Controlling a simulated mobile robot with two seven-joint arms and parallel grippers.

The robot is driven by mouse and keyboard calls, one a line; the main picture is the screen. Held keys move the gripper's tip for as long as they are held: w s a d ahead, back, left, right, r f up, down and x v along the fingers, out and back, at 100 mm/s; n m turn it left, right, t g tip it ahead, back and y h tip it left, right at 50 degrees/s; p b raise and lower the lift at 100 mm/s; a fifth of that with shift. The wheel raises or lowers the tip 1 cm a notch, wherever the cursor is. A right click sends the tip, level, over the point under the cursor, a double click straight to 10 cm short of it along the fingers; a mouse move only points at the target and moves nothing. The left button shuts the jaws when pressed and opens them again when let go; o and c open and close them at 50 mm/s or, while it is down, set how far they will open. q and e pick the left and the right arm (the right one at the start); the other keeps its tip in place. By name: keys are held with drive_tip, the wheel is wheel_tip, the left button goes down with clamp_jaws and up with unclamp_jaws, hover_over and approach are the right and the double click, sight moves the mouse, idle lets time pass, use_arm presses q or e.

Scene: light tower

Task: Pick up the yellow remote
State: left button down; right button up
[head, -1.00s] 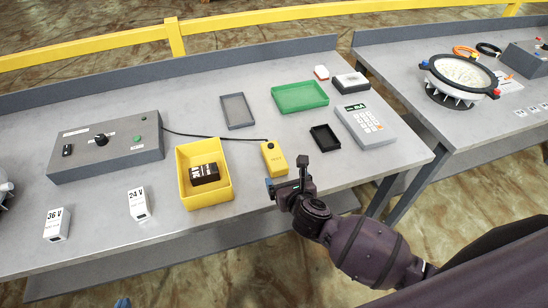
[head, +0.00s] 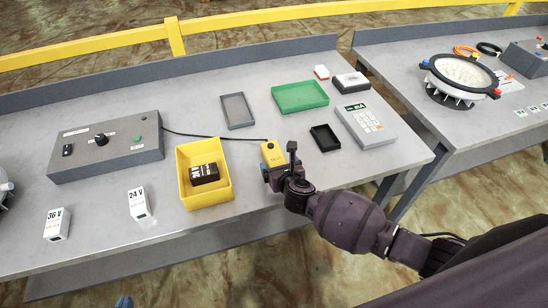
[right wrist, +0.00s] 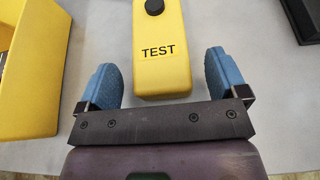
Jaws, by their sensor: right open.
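The yellow remote (head: 272,153) lies on the grey table, with a cable running from its far end to the grey control box. In the right wrist view the yellow remote (right wrist: 162,60) shows a black button and the word TEST. My right gripper (head: 272,177) is at the near end of the remote. In the right wrist view my right gripper (right wrist: 163,80) is open, its blue fingers on either side of the remote's near end, with a gap on each side. My left gripper is not in view.
A yellow bin (head: 206,196) with a dark battery box stands just left of the remote. A small black tray (head: 325,138) lies to its right, and a green tray (head: 300,97) behind. The grey control box (head: 106,147) is at the left.

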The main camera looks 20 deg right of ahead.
drive_tip(key=c, duration=1.1)
drive_tip(key=shift+r, duration=0.15)
